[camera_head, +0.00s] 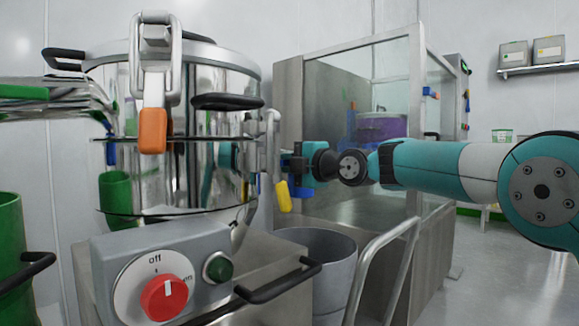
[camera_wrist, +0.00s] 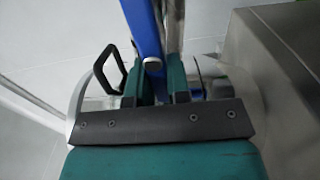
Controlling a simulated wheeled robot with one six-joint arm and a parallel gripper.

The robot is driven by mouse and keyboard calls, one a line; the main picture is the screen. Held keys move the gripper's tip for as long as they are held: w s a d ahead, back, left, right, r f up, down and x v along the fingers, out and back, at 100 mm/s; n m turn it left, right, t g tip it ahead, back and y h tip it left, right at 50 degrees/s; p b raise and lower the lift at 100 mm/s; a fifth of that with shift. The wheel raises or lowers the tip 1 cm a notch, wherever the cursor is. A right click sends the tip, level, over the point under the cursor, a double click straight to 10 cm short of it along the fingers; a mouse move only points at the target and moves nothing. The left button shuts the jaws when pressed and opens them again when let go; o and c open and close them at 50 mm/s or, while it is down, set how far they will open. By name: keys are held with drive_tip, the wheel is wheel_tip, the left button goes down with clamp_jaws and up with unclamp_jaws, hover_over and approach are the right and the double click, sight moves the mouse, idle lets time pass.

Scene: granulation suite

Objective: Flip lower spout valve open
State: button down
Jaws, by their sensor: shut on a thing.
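My gripper (camera_head: 300,166) is at the right side of the shiny steel vessel (camera_head: 190,175), beside a yellow-tipped latch handle (camera_head: 282,195). It is shut on a blue lever, which I take to be the spout valve's handle; the lever (camera_head: 298,190) hangs below the jaws. In the wrist view, the teal fingers (camera_wrist: 163,85) stand close together, and the blue lever (camera_wrist: 145,30) runs up from them, with a grey pin at its lower end. A metal rod lies beside it. The spout itself is hidden behind the jaws.
A grey control box (camera_head: 165,270) with a red knob (camera_head: 163,297) sits in front of the vessel. A grey bin (camera_head: 318,270) stands below my gripper. A metal rail (camera_head: 380,265) rises at the bin's right. A glass-sided steel enclosure (camera_head: 345,120) stands behind.

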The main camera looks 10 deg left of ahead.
idle(0.4)
drive_tip(key=c, duration=1.1)
unclamp_jaws()
drive_tip(key=p+v, duration=0.2)
drive_tip(key=v, duration=1.5)
drive_tip(key=shift+s+d+f, duration=0.1)
drive_tip(key=shift+s+d, duration=0.05)
drive_tip(key=shift+d, duration=0.05)
